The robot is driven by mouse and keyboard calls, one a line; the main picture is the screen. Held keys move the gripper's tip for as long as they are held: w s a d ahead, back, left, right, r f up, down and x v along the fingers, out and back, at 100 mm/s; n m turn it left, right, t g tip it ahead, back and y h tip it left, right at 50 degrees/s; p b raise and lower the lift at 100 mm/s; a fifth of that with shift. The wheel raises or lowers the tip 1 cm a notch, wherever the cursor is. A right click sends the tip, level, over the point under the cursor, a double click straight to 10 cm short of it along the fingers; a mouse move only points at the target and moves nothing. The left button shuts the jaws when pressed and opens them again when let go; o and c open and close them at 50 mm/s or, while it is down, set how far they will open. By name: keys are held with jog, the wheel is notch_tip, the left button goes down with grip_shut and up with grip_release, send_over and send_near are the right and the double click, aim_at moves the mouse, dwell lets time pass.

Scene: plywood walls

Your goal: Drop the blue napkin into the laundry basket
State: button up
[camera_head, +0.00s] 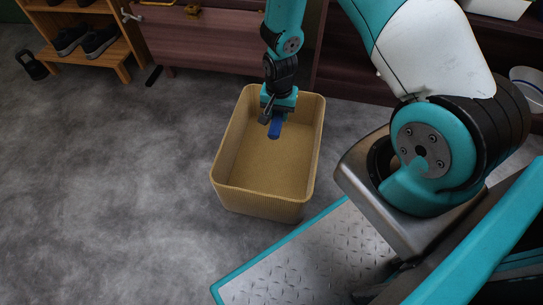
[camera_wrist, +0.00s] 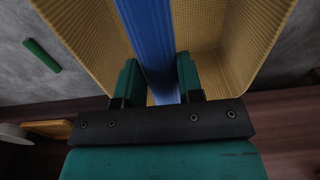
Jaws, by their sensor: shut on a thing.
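The blue napkin (camera_head: 275,130) is held in my gripper (camera_head: 270,112) and hangs over the inside of the laundry basket. In the wrist view the napkin (camera_wrist: 151,45) is a long blue strip between the two green fingers of my gripper (camera_wrist: 158,80). The laundry basket (camera_head: 262,205) is a tan, woven, open box standing on the floor. In the head view my gripper is above its back part. The basket's ribbed walls (camera_wrist: 90,45) also show in the wrist view around the napkin. The basket floor that shows is bare.
A dark wooden cabinet (camera_head: 220,45) stands behind the basket. A shoe shelf (camera_head: 125,72) with dark shoes (camera_head: 98,42) is at the back left, with a kettlebell-like black object (camera_head: 32,66) beside it. The grey floor (camera_head: 120,190) left of the basket is clear.

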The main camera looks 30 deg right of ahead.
notch_tip(320, 180, down, 5)
jog(key=b, duration=0.5)
jog(key=shift+f, duration=0.2)
jog(key=o, duration=1)
notch_tip(320, 180, up, 18)
jog(key=p, duration=0.8)
jog(key=shift+f+p, duration=0.25)
jog(key=shift+p, duration=0.05)
